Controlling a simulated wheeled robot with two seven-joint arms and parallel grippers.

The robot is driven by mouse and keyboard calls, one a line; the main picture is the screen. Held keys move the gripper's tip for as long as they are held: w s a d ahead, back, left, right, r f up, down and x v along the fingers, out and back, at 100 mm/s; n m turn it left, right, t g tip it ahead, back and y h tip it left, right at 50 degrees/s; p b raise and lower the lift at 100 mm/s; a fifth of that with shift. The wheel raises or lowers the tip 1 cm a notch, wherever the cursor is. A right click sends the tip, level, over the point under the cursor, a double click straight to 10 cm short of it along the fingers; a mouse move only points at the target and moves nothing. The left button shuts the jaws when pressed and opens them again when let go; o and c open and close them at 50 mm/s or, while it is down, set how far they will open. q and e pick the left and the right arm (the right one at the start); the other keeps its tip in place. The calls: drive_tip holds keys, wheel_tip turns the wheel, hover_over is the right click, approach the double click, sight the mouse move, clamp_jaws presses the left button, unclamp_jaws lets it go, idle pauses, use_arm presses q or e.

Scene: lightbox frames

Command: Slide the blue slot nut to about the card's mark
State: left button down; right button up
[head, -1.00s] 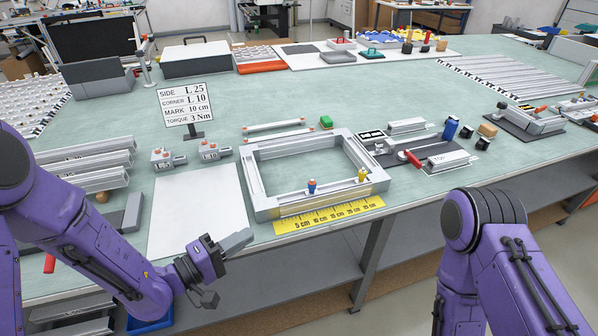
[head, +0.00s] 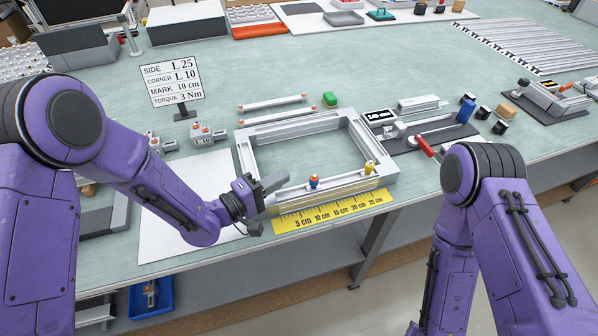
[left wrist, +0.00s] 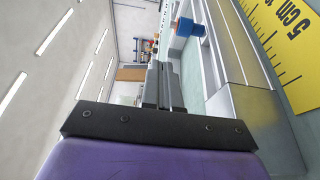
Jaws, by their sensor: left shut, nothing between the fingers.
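The blue slot nut (head: 314,181), with an orange top, sits on the front bar of the aluminium frame (head: 375,183), left of the bar's middle. It also shows in the left wrist view (left wrist: 186,27). A yellow slot nut (head: 369,167) sits farther right on the same bar. The card (head: 171,82) reads side L 25, corner L 10, mark 10 cm, torque 3 Nm. My left gripper (head: 281,178) is shut and empty at the frame's left front corner, left of the blue nut and apart from it. My right gripper is out of view.
A yellow ruler (head: 330,210) marked in cm lies along the frame's front edge. A white sheet (head: 165,225) lies to the left. A dark fixture with a red handle (head: 424,146) stands to the right.

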sight(314, 183)
use_arm(q)
drive_tip(key=d, duration=0.2)
drive_tip(key=d+p, duration=0.1)
drive_tip(key=d, duration=0.1)
drive_tip(key=shift+w+r, duration=0.15)
drive_tip(key=shift+d+p, duration=0.35)
drive_tip(key=shift+d, duration=0.05)
drive_tip(key=shift+d, duration=0.8)
